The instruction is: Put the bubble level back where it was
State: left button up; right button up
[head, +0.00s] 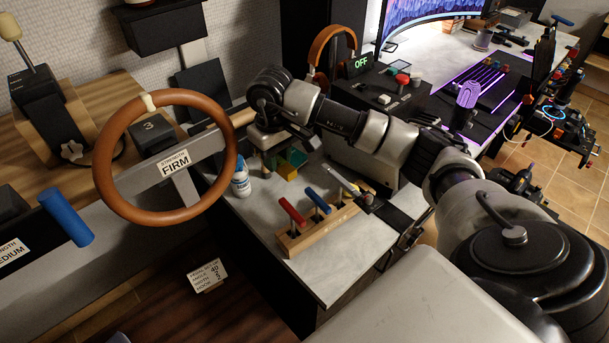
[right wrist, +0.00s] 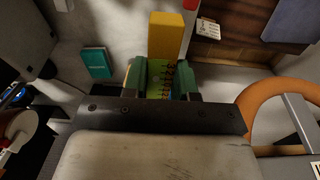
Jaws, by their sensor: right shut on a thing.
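My right gripper (head: 277,154) reaches over the pale desktop beyond the tool rack. In the right wrist view, its green-padded fingers (right wrist: 161,80) are shut around a yellow block-like thing, which I take to be the bubble level (right wrist: 166,35). One end sticks out past the fingers, and a yellow-green marked surface shows between them. In the head view only a small yellow part of the level (head: 287,172) shows below the gripper. I cannot tell whether it touches the desktop. My left gripper is not in view.
A wooden rack (head: 318,226) with red-, blue- and grey-handled tools stands near the front desk edge. A white bottle (head: 241,181) stands left of the gripper, near the steering wheel (head: 107,178). A teal box (right wrist: 97,62) lies beside the gripper. Bare desktop lies around the rack.

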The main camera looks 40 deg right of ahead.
jog(key=shift+w+f, duration=0.25)
jog(key=shift+f, duration=0.9)
notch_tip(320, 180, down, 6)
jog(key=p, duration=0.2)
send_over(281, 215)
notch_tip(281, 215, down, 5)
jog(key=shift+f, duration=2.25)
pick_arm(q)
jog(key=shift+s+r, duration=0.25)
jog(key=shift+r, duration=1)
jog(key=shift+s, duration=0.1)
pick_arm(e)
jog(key=shift+f, duration=0.1)
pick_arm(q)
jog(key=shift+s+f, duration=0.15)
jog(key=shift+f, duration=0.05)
pick_arm(e)
jog(key=o, duration=1)
jog(key=shift+c, duration=0.2)
